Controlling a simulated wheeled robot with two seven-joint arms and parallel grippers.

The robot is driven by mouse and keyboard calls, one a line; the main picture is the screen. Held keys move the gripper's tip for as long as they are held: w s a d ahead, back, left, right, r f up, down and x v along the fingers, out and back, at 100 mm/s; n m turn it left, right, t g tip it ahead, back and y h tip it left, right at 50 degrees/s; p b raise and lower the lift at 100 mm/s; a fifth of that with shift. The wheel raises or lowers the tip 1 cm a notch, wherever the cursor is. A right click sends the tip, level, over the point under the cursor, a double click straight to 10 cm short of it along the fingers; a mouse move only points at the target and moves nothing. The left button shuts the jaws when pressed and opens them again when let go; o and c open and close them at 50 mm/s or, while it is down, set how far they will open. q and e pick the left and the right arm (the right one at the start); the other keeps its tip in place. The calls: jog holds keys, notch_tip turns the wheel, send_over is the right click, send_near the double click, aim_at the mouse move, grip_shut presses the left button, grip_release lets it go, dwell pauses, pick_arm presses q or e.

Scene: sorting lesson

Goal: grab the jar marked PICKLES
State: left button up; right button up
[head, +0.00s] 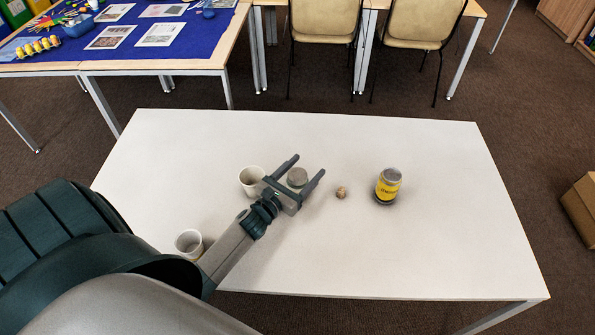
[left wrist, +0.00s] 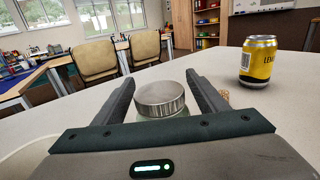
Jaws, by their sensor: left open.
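A jar (head: 297,178) with a pale greenish body stands on the white table. Its ridged silver lid shows in the left wrist view as the top of the jar (left wrist: 160,98). No label on it can be read, as most of its body is hidden behind my gripper. My left gripper (head: 308,165) is open, its two fingers on either side of the jar. In the left wrist view the gripper (left wrist: 160,82) has the lid between its fingers, with no clear grip. My right gripper is not in view.
White cups (head: 252,181) (head: 189,243) stand to the left. The table's right side (head: 450,230) is clear.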

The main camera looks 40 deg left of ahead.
pick_arm(q)
jog(key=shift+w, duration=0.3)
jog(key=shift+c, duration=0.2)
jog(key=c, duration=1.2)
jog(key=shift+r, duration=0.1)
